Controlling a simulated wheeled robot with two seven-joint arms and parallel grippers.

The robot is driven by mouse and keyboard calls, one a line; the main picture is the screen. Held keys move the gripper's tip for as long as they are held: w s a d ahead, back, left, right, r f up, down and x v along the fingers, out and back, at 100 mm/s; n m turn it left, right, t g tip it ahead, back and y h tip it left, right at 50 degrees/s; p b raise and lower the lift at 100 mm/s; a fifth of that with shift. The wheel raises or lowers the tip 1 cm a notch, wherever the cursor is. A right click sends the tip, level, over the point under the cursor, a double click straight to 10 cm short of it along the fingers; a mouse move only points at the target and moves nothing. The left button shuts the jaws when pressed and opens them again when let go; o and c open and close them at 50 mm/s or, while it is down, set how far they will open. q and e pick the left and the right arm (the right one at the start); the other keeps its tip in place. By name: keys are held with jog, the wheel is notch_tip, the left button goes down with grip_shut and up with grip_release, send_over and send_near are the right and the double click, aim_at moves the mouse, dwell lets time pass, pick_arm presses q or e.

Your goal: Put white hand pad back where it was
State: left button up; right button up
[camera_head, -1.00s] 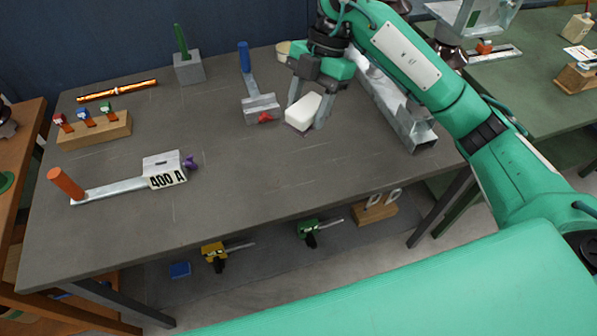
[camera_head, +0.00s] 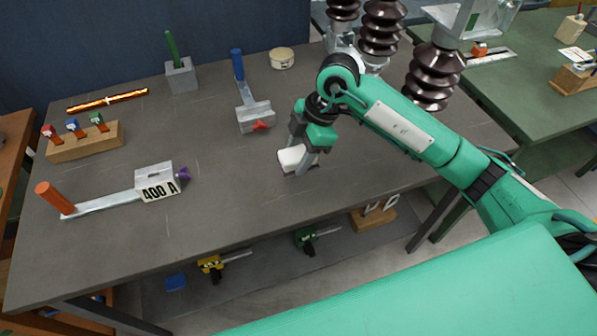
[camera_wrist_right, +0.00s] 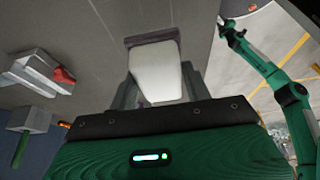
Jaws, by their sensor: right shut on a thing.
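The white hand pad (camera_head: 292,157) is a white block with a dark edge, low over or on the grey table (camera_head: 225,190), right of its middle. I cannot tell whether it touches the table top. My right gripper (camera_head: 299,161) is shut on the pad, a finger on each side. In the right wrist view the white pad (camera_wrist_right: 156,72) sits between the fingers of my right gripper (camera_wrist_right: 158,92). My left gripper is not in view.
A cream round tin (camera_head: 282,58) stands behind. A 400 A switch (camera_head: 158,184) lies at left. Brown insulators (camera_head: 380,35) stand at the back right. The table's front middle is clear.

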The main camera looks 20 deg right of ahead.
aim_at(293, 185)
notch_tip(293, 185, down, 8)
jog(key=shift+r, duration=0.2)
jog(key=o, duration=0.9)
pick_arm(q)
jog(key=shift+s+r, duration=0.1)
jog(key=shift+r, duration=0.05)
pick_arm(e)
jog(key=shift+o, duration=0.2)
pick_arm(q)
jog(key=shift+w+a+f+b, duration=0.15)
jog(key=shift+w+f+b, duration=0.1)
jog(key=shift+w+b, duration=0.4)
pick_arm(e)
jog(key=v, duration=1.2)
jog(key=shift+s, duration=0.1)
